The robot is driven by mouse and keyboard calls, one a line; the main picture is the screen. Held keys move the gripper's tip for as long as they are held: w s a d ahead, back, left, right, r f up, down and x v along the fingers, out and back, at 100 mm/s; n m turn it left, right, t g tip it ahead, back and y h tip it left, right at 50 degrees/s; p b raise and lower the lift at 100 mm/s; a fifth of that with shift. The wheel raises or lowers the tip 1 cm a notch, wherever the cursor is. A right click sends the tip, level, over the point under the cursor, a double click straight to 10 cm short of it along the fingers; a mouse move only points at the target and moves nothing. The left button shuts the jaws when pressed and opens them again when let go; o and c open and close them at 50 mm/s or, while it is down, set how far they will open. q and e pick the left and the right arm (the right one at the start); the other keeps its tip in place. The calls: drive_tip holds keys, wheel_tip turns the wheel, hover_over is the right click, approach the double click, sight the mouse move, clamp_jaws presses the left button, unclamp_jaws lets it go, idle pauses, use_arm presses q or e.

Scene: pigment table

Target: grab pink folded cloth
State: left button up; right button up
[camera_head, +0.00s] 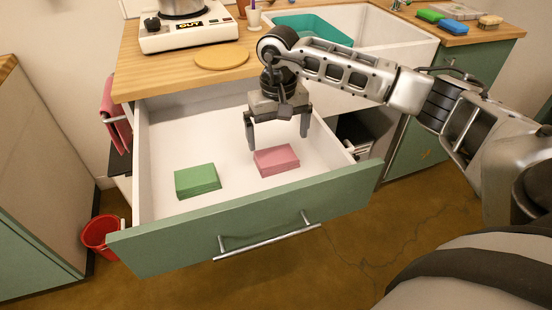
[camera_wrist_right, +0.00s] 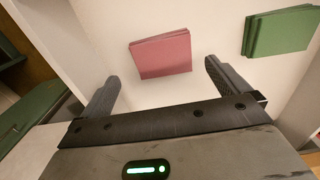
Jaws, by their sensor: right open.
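The pink folded cloth (camera_head: 276,160) lies flat in the open drawer (camera_head: 250,233), right of the green folded cloth (camera_head: 197,181). My right gripper (camera_head: 278,144) is open and empty, pointing down into the drawer just above and behind the pink cloth. In the right wrist view, the pink cloth (camera_wrist_right: 161,54) shows ahead of the gap between the two fingers (camera_wrist_right: 160,75), apart from them. The green cloth (camera_wrist_right: 280,32) is at the upper right there. My left gripper is not in view.
The drawer's walls and its green front with a metal handle (camera_head: 268,241) surround the cloths. A wooden counter (camera_head: 140,76) above the drawer holds a hot plate (camera_head: 190,34) and a round board (camera_head: 222,56). A white sink (camera_head: 390,40) is behind my right arm. A red bucket (camera_head: 100,236) stands on the floor.

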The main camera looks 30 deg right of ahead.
sight(276, 155)
drive_tip(key=shift+w+a+f, duration=0.1)
drive_tip(key=shift+w+f, duration=0.1)
drive_tip(key=shift+f, duration=1.55)
drive_tip(key=shift+w+f, duration=0.15)
drive_tip(key=shift+f, duration=1.6)
drive_tip(key=c, duration=0.8)
